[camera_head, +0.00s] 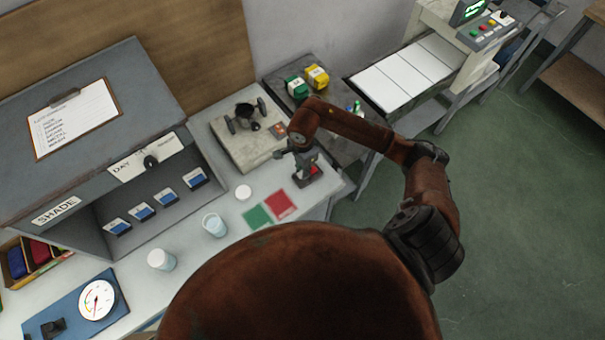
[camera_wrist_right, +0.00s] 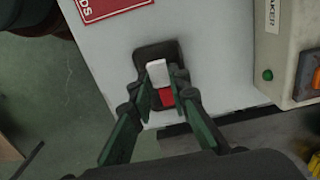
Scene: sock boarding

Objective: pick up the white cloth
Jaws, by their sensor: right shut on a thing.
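The white cloth (camera_wrist_right: 157,72) shows in the right wrist view as a small pale piece between the fingers of my right gripper (camera_wrist_right: 164,84). The gripper is shut on it, low over a small dark tray (camera_wrist_right: 144,52). A red piece (camera_wrist_right: 166,98) shows just below the white cloth in that view, also between the fingers. In the head view my right gripper (camera_head: 302,168) is at the right end of the pale bench, over the dark tray (camera_head: 309,182); the white cloth cannot be made out there. My left gripper is not in view.
A red card (camera_head: 281,205) and a green card (camera_head: 257,217) lie left of the tray. A grey machine (camera_head: 245,150) stands behind it. White cups (camera_head: 214,226), a jar (camera_head: 161,260) and a shade cabinet (camera_head: 90,150) are farther left.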

